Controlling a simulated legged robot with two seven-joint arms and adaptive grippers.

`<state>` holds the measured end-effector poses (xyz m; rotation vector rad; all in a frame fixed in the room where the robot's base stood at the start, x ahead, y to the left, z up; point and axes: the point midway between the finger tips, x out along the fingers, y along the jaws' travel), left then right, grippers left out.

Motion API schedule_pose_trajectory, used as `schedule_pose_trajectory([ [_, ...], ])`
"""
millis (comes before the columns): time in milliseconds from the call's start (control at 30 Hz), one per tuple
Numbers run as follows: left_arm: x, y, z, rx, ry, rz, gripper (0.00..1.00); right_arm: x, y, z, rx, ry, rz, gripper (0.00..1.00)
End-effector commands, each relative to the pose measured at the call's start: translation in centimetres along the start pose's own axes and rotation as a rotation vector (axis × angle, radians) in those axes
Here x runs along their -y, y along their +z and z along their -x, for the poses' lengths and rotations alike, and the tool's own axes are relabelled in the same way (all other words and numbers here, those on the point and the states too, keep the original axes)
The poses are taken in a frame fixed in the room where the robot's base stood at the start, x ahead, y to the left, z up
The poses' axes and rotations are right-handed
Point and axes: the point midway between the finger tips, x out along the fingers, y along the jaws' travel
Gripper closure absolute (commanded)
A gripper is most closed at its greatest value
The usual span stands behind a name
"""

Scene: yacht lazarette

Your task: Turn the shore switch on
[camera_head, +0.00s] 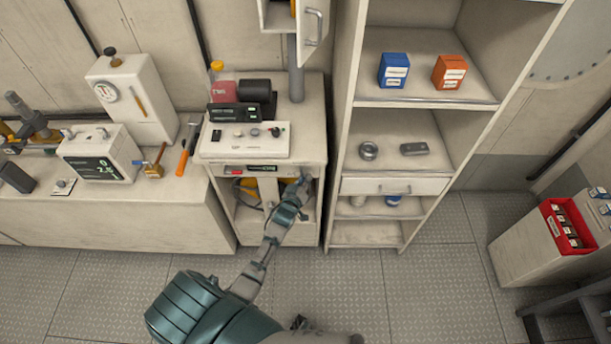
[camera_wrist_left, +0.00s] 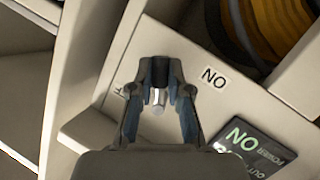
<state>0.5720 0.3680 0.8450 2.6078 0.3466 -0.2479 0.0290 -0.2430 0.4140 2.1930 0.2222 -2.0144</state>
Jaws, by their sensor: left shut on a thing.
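The shore switch (camera_wrist_left: 158,98) is a small lever with a silver shaft on a pale panel, seen in the left wrist view. My left gripper (camera_wrist_left: 161,72) is shut on it, with one finger on each side. A label reading "NO" in this view (camera_wrist_left: 214,77) lies to its right; another label to its left is mostly hidden by a finger. A dark display (camera_wrist_left: 250,148) shows green letters that also read "NO". In the head view, my left gripper (camera_head: 303,186) is at the right end of the cabinet's front panel (camera_head: 232,170) and hides the switch.
The cabinet (camera_head: 314,142) has an open lower bay with yellow coils. A shelf unit (camera_head: 346,125) stands close on its right, and a workbench (camera_head: 110,205) with instruments on its left. A crate with a red tray (camera_head: 548,222) stands far right. The floor in front is clear.

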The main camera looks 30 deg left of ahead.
Motion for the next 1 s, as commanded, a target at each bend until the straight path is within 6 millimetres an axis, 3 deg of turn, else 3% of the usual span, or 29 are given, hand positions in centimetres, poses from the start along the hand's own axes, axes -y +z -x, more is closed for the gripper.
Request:
schedule_pose_trajectory([
  [100, 0.3, 0.0, 0.2, 0.030, -0.041, -0.086, 1.00, -0.1, -0.2, 1.7, 0.000, 0.000, 0.000, 0.60],
  [400, 1.1, 0.1, 0.4, 0.076, -0.121, -0.296, 1.00, -0.1, -0.5, 3.6, -0.002, 0.001, 0.000, 0.60],
  [1000, 1.7, 0.3, 0.6, 0.110, -0.179, -0.449, 1.00, -0.1, -0.7, 4.5, -0.003, 0.001, -0.001, 0.60],
])
